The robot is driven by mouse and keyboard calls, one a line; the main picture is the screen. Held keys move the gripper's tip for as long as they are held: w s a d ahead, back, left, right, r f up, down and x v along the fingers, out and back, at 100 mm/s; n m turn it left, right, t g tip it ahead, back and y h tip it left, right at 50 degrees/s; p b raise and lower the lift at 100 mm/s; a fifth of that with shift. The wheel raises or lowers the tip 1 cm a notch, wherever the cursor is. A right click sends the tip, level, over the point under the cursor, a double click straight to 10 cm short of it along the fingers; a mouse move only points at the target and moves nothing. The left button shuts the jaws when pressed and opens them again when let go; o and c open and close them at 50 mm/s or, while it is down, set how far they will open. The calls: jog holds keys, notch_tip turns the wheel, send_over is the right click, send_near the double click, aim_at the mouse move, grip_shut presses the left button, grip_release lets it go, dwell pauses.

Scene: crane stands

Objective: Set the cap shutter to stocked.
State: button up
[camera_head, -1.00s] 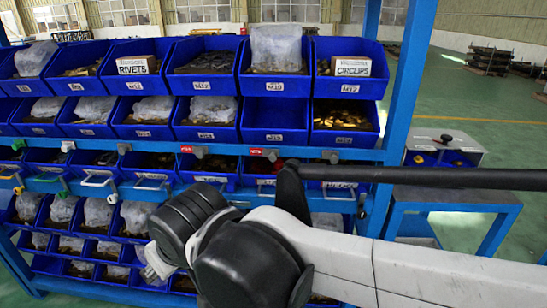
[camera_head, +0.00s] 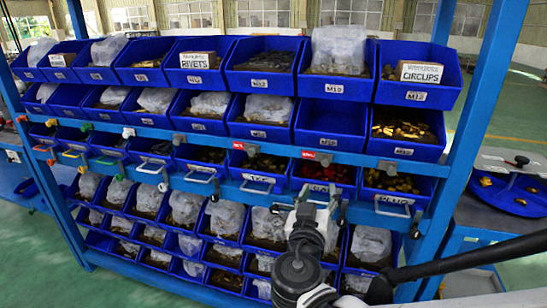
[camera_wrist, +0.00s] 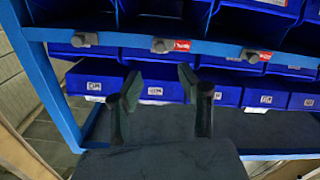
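A blue rail (camera_head: 215,143) with a row of small sliding knobs runs across the bin rack. Two grey knobs have red tags beside them, one left (camera_head: 249,150) and one right (camera_head: 325,160); other knobs have no red tag showing. I cannot read which one is the cap shutter. My gripper (camera_head: 316,200) is in front of the rack, just below the right red-tagged knob. In the wrist view its fingers (camera_wrist: 160,95) are apart with nothing between them. Grey knobs, left (camera_wrist: 85,40), middle (camera_wrist: 163,45) and right (camera_wrist: 252,55), show above the fingers; red tags are right of the latter two.
Blue bins hold fasteners and bags above the rail. Below it hang pull handles (camera_head: 393,203), close to my gripper. A blue post (camera_head: 470,130) bounds the rack on the right, with a side table (camera_head: 500,215) beyond. Open floor lies at lower left.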

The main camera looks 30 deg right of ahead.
aim_at(325, 164)
jog(key=b+x, duration=0.2)
jog(key=x, duration=1.1)
jog(key=shift+w+d+r, duration=0.2)
jog(key=shift+w+d, duration=0.05)
jog(key=shift+w, duration=0.05)
grip_shut()
